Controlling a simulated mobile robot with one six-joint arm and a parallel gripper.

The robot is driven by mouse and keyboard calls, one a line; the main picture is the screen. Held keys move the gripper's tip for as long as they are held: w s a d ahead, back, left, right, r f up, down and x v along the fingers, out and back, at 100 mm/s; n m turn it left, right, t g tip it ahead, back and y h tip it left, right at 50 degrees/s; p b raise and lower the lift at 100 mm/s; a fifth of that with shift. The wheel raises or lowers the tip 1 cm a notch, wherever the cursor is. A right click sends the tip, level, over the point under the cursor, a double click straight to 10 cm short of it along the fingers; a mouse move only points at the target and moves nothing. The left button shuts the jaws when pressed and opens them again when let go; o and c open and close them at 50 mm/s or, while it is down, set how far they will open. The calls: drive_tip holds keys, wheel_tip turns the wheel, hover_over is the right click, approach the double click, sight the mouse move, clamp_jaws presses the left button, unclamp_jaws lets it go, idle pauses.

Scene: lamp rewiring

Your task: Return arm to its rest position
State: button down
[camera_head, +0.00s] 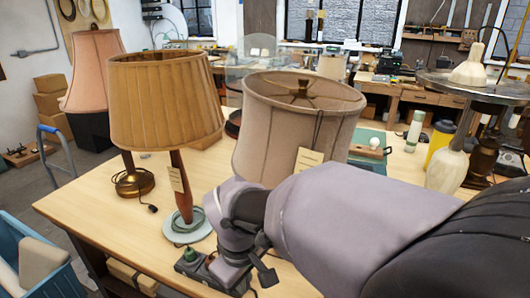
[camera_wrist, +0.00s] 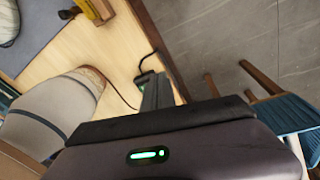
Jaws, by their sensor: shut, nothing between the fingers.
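My arm reaches in from the right of the head view, across the front of the wooden table (camera_head: 95,205), and its wrist bends down near the front edge. In the wrist view my gripper (camera_wrist: 158,90) shows as dark fingers close together, shut with nothing between them. They are over or near the table edge, by a small black device with a green light (camera_wrist: 148,62). The gap between fingers and device cannot be told. The fingertips are hard to make out in the head view.
A pleated tan lamp (camera_head: 168,100) and a large beige shade (camera_head: 290,130) stand close to my wrist. A pink-shaded lamp (camera_head: 92,65) is behind. A blue crate (camera_head: 40,260) is at lower left. Grey tiled floor (camera_wrist: 240,35) is open beyond the edge.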

drive_tip(key=d+r+m, duration=0.2)
drive_tip(key=d+m, duration=0.2)
drive_tip(key=d, duration=0.2)
drive_tip(key=s+d+r+m+t+y+b, duration=0.1)
drive_tip(key=s+d+r+m+t+b, duration=0.1)
drive_tip(key=s+d+m, duration=0.7)
drive_tip(key=shift+s+r+m+t+y+b, duration=0.15)
drive_tip(key=shift+s+m+t+y+b, duration=0.25)
drive_tip(key=shift+s+m+t+b, duration=0.55)
